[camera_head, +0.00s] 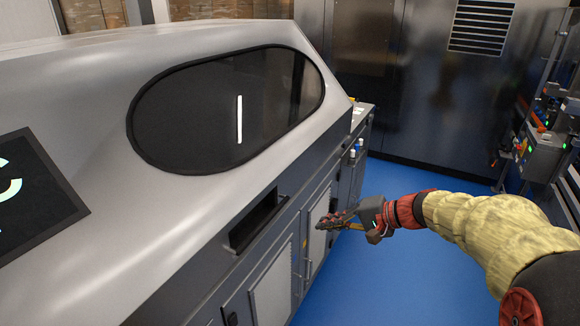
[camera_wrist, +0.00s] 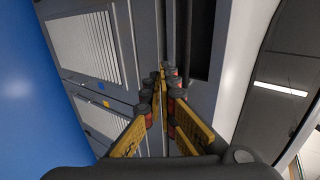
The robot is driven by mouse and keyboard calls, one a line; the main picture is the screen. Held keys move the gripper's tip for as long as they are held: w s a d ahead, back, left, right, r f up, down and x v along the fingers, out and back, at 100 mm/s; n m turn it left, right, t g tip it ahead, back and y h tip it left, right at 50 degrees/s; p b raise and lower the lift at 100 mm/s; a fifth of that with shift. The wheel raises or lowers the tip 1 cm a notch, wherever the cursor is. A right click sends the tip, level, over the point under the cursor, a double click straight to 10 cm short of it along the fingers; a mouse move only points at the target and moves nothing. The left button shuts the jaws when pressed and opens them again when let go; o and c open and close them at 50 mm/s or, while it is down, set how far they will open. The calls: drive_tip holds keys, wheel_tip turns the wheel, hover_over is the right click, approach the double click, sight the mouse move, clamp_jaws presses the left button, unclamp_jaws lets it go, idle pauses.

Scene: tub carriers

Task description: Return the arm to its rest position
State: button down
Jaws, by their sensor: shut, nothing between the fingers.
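My arm, in a padded yellow sleeve, reaches in from the right edge of the head view. My gripper (camera_head: 330,222) is at its end, in front of the lower side panels of a large grey machine (camera_head: 205,75). In the wrist view my gripper (camera_wrist: 163,80) shows two yellow fingers with dark and red tips meeting together. It is shut and empty. The fingers point toward the machine's side, near a dark recessed slot (camera_head: 254,220). I cannot tell how far the fingertips are from the panel.
The machine has a dark oval window (camera_head: 230,105) and vented lower doors (camera_head: 272,285). A dark metal cabinet (camera_head: 400,80) stands at the back. A rack with equipment (camera_head: 548,140) stands at the right. The blue floor (camera_head: 400,270) is clear between the machine and my arm.

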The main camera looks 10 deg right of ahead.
drive_tip(key=s+d+f+n+g+h, duration=0.1)
drive_tip(key=s+f+g+h, duration=0.15)
drive_tip(key=s, duration=0.55)
drive_tip(key=s+d+f+g+h, duration=0.15)
drive_tip(key=s+f, duration=0.25)
drive_tip(key=s, duration=0.4)
drive_tip(key=s+r+n+t+h, duration=0.1)
drive_tip(key=s+r+n+h, duration=0.1)
drive_tip(key=s, duration=0.4)
drive_tip(key=s+a+r+n+t+h, duration=0.1)
drive_tip(key=s+r+n+h, duration=0.2)
drive_tip(key=s+r, duration=0.3)
drive_tip(key=shift+s+n+t+p, duration=0.35)
drive_tip(key=shift+s+n+t, duration=0.05)
drive_tip(key=shift+n, duration=0.2)
